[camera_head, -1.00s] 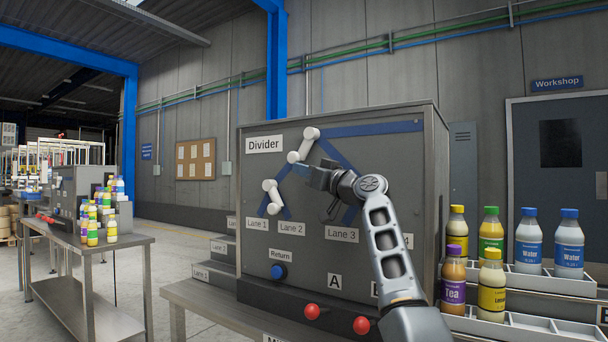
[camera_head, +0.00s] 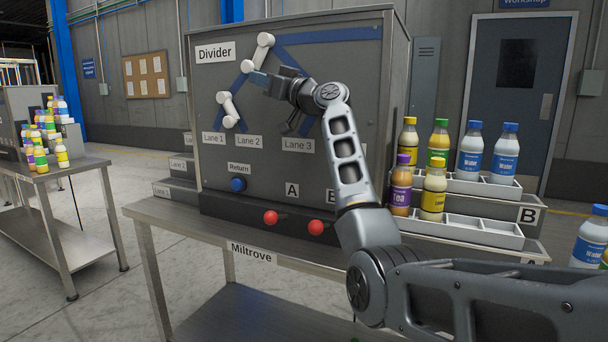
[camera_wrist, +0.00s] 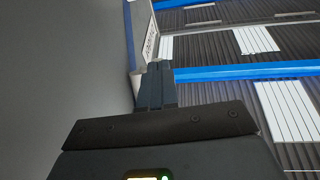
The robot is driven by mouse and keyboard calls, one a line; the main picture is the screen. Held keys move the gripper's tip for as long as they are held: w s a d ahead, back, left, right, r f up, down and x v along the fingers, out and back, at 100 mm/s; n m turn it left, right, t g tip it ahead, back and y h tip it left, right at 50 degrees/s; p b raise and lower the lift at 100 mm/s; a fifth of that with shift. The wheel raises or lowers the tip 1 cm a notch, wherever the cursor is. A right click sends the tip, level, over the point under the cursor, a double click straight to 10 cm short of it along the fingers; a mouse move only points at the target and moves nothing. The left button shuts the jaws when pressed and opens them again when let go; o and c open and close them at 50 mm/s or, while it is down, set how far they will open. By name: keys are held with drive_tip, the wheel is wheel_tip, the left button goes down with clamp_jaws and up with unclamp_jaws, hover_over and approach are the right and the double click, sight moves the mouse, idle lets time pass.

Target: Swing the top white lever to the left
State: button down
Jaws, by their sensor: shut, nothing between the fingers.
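The top white lever (camera_head: 257,52) is on the upper part of the grey Divider panel (camera_head: 215,84). It leans with its upper end to the right and its lower end to the left. In the head view my gripper (camera_head: 257,80) is just below and right of the lever's lower end, close to the panel. I cannot tell whether they touch. My gripper's fingers (camera_wrist: 156,86) are together and empty in the wrist view.
A second white lever (camera_head: 228,108) sits lower left on the panel, above the lane labels. A blue Return button (camera_head: 238,184) and red knobs (camera_head: 271,217) are below. Bottles (camera_head: 434,190) stand in white trays at the right. My forearm crosses the panel's right side.

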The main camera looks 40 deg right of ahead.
drive_tip(key=s+d+r+g+p, duration=0.2)
drive_tip(key=s+r+p, duration=0.1)
drive_tip(key=s+p, duration=0.3)
drive_tip(key=s+d+r+g+h+p, duration=0.1)
drive_tip(key=s+d+r+g+p, duration=0.1)
drive_tip(key=s+p, duration=0.35)
drive_tip(key=s+d+r+g+p, duration=0.2)
drive_tip(key=s+r+p, duration=0.1)
drive_tip(key=s, duration=0.6)
drive_tip(key=a+f+m+h, duration=0.1)
drive_tip(key=a+f, duration=0.3)
drive_tip(key=f, duration=0.6)
drive_tip(key=s+a+f+m+h+b, duration=0.1)
drive_tip(key=a+f, duration=0.3)
drive_tip(key=f, duration=0.5)
drive_tip(key=a+f+m+h, duration=0.1)
drive_tip(key=a+f, duration=0.3)
drive_tip(key=f, duration=0.6)
drive_tip(key=shift+s+a+f+m+b, duration=0.15)
drive_tip(key=shift+s+f+m+b, duration=0.15)
drive_tip(key=shift+m, duration=0.4)
drive_tip(key=shift+w, duration=0.1)
